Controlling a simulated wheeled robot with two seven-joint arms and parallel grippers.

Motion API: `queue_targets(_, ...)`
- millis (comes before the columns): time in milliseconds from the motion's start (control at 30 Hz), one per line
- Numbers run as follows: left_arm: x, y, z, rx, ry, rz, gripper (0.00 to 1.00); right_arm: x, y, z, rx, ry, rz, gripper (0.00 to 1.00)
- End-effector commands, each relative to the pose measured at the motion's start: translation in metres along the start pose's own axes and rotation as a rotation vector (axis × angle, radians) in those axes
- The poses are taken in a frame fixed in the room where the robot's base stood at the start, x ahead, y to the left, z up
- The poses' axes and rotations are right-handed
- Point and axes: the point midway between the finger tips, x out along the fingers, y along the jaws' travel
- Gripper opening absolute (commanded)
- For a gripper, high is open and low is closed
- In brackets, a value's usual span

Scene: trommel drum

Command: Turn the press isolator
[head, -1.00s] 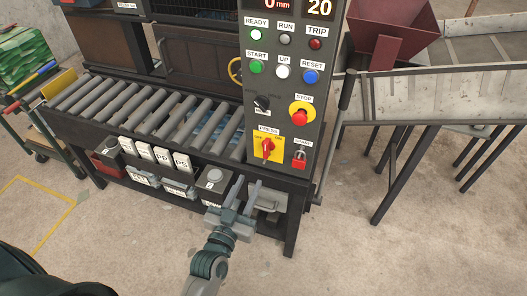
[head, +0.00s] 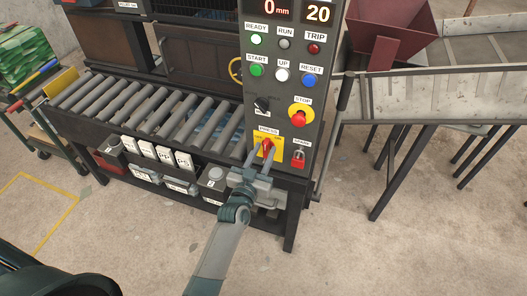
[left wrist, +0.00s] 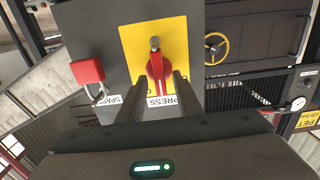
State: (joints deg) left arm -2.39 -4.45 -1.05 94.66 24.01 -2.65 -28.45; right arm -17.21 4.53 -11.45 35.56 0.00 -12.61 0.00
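The press isolator is a red rotary handle (head: 267,145) on a yellow plate, low on the grey control panel (head: 288,110). In the left wrist view the red handle (left wrist: 157,64) stands roughly upright in the picture on its yellow plate (left wrist: 133,42). My left gripper (head: 264,151) is at the handle, its fingers reaching toward the plate. In the left wrist view its two fingers (left wrist: 159,80) are apart, one on each side of the handle's near end. I cannot tell whether they touch it. My right gripper is not in view.
A red padlock (head: 299,158) hangs right of the isolator. The red STOP button (head: 299,117) and a black selector (head: 262,104) sit above. A roller conveyor (head: 150,110) lies left, with small labelled boxes (head: 165,155) below. Open floor is at the front right.

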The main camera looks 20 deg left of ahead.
Motion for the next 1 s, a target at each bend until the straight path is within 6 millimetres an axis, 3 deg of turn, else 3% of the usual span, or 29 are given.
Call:
queue_targets(267, 0.0008, -0.0001, 0.0003, 0.0, 0.0, 0.0, 0.32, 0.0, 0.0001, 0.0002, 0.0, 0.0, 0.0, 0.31)
queue_targets(400, 0.0007, -0.0001, 0.0002, 0.0, 0.0, 0.0, 0.01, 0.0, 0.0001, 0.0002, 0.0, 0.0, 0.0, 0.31)
queue_targets(1000, 0.0007, -0.001, 0.0, -0.096, -0.001, 0.0, 0.0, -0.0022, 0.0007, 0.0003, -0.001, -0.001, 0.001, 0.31)
